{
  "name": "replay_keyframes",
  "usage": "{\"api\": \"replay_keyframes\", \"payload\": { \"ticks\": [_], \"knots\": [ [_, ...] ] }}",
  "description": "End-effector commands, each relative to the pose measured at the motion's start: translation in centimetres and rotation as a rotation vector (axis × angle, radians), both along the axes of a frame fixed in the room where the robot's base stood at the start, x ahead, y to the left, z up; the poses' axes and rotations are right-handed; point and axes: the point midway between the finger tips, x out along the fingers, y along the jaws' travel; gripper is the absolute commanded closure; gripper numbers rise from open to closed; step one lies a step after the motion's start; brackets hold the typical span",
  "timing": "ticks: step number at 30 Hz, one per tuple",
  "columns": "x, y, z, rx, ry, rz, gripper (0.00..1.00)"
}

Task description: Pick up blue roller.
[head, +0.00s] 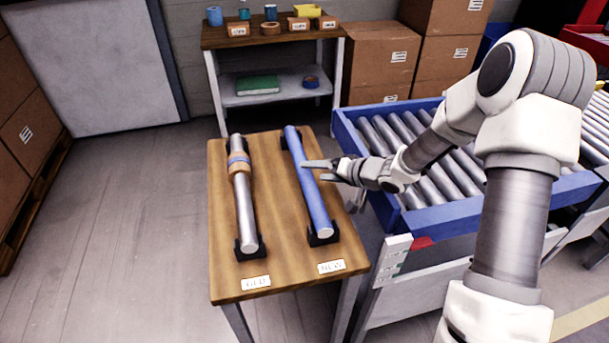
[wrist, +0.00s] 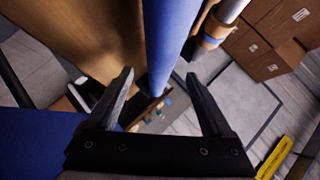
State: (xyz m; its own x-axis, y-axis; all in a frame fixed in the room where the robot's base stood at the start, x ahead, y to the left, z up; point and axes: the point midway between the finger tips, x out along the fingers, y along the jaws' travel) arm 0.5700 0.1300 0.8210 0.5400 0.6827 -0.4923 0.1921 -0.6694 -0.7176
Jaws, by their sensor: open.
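The blue roller (head: 309,187) lies across two black cradles on the right side of the wooden table (head: 268,187), above a label that seems to read NEW. My gripper (head: 314,170) comes in from the right, over the roller's middle, with its fingers open. In the wrist view the roller (wrist: 170,40) runs down between the two open fingers (wrist: 160,76). Its lower end shows there near a black cradle. The fingers are not closed on it, and I cannot tell how far they are from its surface.
A silver roller (head: 243,203) with brown and blue bands lies parallel on the left. A blue-framed roller conveyor (head: 455,219) stands close to the table's right. Behind are a shelf unit (head: 270,97) and cardboard boxes (head: 378,62). The floor (head: 120,230) at left is clear.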

Motion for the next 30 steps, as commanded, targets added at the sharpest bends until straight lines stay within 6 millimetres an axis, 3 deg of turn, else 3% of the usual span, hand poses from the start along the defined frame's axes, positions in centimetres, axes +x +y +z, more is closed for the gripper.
{"api": "replay_keyframes", "payload": {
  "ticks": [4,9,16,30],
  "knots": [
    [0.8,1.8,-1.7,0.001,-0.001,0.004,0.15],
    [1.9,3.2,-2.5,0.0,0.0,0.002,0.15],
    [2.0,3.2,-2.4,0.0,0.001,0.001,0.17],
    [2.0,3.2,-2.4,0.001,0.0,0.0,1.0]
  ]
}}
